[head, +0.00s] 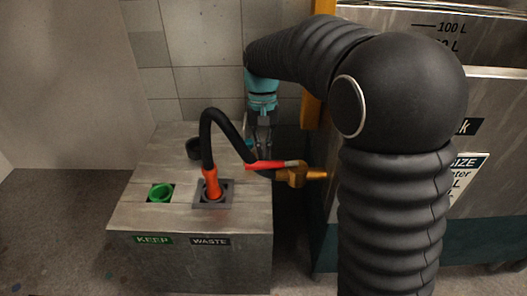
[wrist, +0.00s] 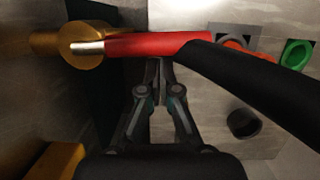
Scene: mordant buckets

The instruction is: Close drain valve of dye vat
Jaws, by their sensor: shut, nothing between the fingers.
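The dye vat (head: 400,20) is the large steel tank at right, mostly hidden behind my arm. Its brass drain valve (head: 292,177) sticks out leftward low on the side; it also shows in the wrist view (wrist: 88,46). The red lever (head: 268,164) points left from the valve, roughly in line with the brass pipe; it also shows in the wrist view (wrist: 150,45). My gripper (head: 262,151) points down behind the lever, shut and empty. In the wrist view its fingertips (wrist: 158,72) are close to the lever; contact cannot be told.
A black hose (head: 228,119) arches from the valve to an orange end (head: 212,184) in the WASTE socket (head: 226,199). The green KEEP socket (head: 161,192) is left of it on the grey box (head: 180,146). A black cup (wrist: 243,123) stands behind. An orange post (head: 311,107) is beside the vat.

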